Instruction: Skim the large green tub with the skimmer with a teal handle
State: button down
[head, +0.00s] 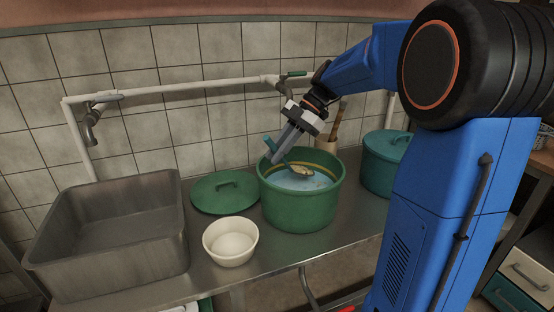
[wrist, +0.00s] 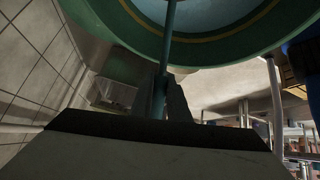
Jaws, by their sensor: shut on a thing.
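The large green tub (head: 303,212) stands open on the metal table in the head view, with pale bluish liquid (head: 312,180) inside. Its rim also shows at the top of the wrist view (wrist: 135,40). My gripper (head: 283,150) is above the tub's left rear part and is shut on the teal handle of the skimmer (head: 270,144). The handle (wrist: 160,95) runs up the middle of the wrist view toward the tub.
A green lid (head: 225,191) and a white bowl (head: 231,243) are left of the tub. A large grey basin (head: 112,237) is at far left. A lidded teal pot (head: 384,163) stands right.

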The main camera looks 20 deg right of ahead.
jog(key=shift+r, duration=4.3)
jog(key=shift+s, duration=0.1)
